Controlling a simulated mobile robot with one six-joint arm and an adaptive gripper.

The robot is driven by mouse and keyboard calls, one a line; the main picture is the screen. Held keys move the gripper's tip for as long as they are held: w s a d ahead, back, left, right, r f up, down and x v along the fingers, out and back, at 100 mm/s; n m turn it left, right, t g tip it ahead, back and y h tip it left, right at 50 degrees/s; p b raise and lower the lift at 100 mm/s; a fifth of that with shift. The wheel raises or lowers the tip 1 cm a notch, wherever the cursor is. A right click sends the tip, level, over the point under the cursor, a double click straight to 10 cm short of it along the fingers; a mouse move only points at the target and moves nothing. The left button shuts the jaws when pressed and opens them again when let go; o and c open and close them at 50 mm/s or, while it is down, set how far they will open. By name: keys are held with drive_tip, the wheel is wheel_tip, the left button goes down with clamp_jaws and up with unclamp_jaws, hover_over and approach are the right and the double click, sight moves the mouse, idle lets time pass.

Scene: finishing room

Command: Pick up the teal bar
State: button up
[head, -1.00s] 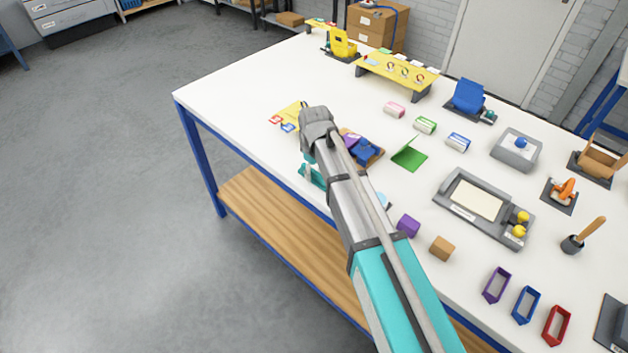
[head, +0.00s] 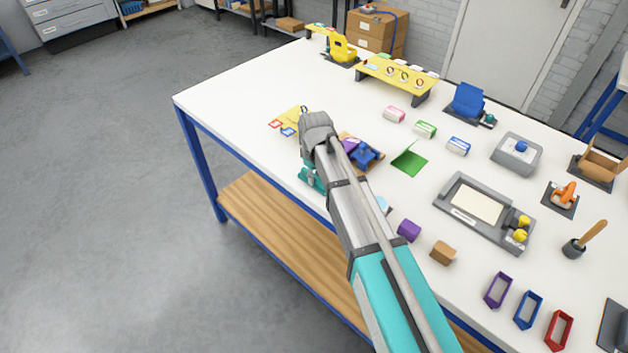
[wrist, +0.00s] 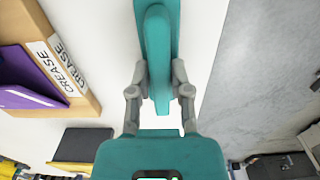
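The teal bar (wrist: 157,88) shows in the wrist view, long and upright in the picture, with a rounded upper end. A wider teal piece lies behind it; I cannot tell whether it is part of the bar. My gripper (wrist: 160,74) has a grey fingertip on each side of the bar, apparently touching it, and looks shut on it. In the head view my gripper (head: 312,178) is at the near table edge, and my wrist and arm largely hide the fingers and bar.
A wooden board marked CREASE (wrist: 65,62) with a purple piece (wrist: 25,92) lies left of the bar. In the head view, a green folded card (head: 410,160), a grey tray (head: 450,208) and a purple cube (head: 409,230) are to the right. The white table (head: 235,95) is clear at far left.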

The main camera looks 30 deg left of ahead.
sight(315, 175)
clamp_jaws()
drive_tip(key=shift+r, duration=0.2)
wheel_tip(315, 175, up, 3)
drive_tip(key=p, duration=0.3)
drive_tip(key=s+d+r+p, duration=0.6)
drive_tip(key=s+r+p, duration=0.3)
drive_tip(key=s, duration=0.3)
drive_tip(key=shift+s+r+p, duration=0.35)
drive_tip(key=shift+s+p, duration=0.05)
drive_tip(key=shift+p, duration=0.1)
